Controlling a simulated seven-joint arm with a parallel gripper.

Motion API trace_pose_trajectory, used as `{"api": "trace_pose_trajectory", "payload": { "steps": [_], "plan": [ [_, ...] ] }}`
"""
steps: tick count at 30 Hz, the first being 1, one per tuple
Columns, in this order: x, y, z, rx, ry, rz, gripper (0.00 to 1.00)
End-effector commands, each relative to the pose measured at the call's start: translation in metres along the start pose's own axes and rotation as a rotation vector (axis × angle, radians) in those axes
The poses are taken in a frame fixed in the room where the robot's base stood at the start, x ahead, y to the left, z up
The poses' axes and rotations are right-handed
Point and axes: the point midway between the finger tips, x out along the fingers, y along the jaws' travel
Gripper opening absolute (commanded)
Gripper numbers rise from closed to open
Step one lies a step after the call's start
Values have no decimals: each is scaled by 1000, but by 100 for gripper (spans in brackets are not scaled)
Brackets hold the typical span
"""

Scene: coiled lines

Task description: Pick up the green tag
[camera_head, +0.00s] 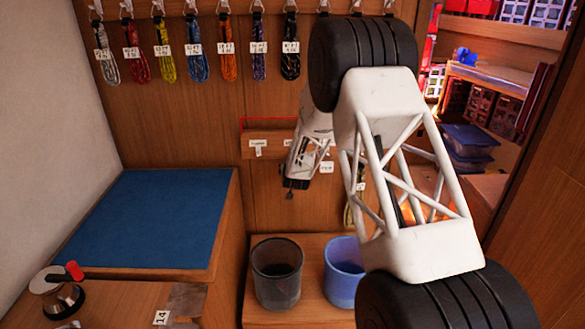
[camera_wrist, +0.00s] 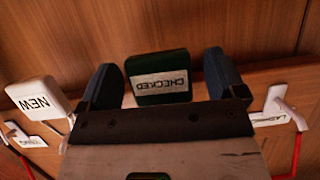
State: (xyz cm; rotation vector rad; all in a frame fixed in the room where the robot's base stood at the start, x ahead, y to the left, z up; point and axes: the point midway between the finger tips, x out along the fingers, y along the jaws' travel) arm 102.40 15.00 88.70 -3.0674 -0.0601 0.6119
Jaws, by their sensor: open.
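The green tag (camera_wrist: 158,60) shows in the wrist view, upper middle, with a white label reading CHECKED upside down. My gripper (camera_wrist: 162,76) is open, with one dark finger on each side of the tag. A gap shows between the tag and each finger; I cannot tell how deep the tag sits between them. In the head view my gripper (camera_head: 294,184) is low in front of the wooden back panel, and the green tag cannot be made out there.
In the wrist view a white NEW tag (camera_wrist: 36,98) is close left, and a white hook (camera_wrist: 277,104) with a label is right. A small wooden ledge (camera_head: 268,140) is behind my arm. A dark bin (camera_head: 277,272) and blue bin (camera_head: 343,270) stand below. Coiled lines (camera_head: 167,62) hang above.

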Motion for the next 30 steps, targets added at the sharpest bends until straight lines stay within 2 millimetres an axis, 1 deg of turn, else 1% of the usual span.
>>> {"api": "trace_pose_trajectory", "payload": {
  "steps": [5, 21, 22, 23, 30],
  "plan": [
    [5, 0, -1, 0, 1, 0, 89],
    [6, 0, -1, 0, 1, 0, 89],
    [6, 0, -1, 0, 1, 0, 88],
    [6, 0, -1, 0, 1, 0, 83],
    [6, 0, -1, 0, 1, 0, 46]
  ]
}}
